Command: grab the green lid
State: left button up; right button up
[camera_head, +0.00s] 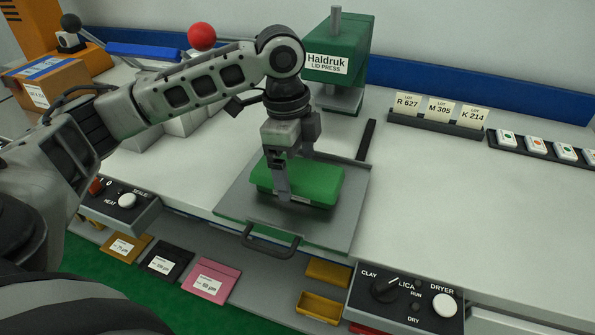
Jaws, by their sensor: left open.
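The green lid (318,184) lies flat on a grey sliding plate (346,213) in the middle of the bench. My left gripper (288,185) points down over the lid's left half, with its jaws open. One finger reaches down in front of the lid's top and partly hides it. I cannot tell whether the fingers touch the lid. My right gripper is not in view.
The green lid press (345,45) stands behind the plate. A dark handle (270,241) sticks out at the plate's front. Lot cards (438,108) stand in a rack at the right. The white bench right of the plate is clear.

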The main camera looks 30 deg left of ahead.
pick_arm(q)
jog(key=c, duration=1.1)
jog(key=shift+o, duration=0.2)
jog(key=shift+r, duration=0.2)
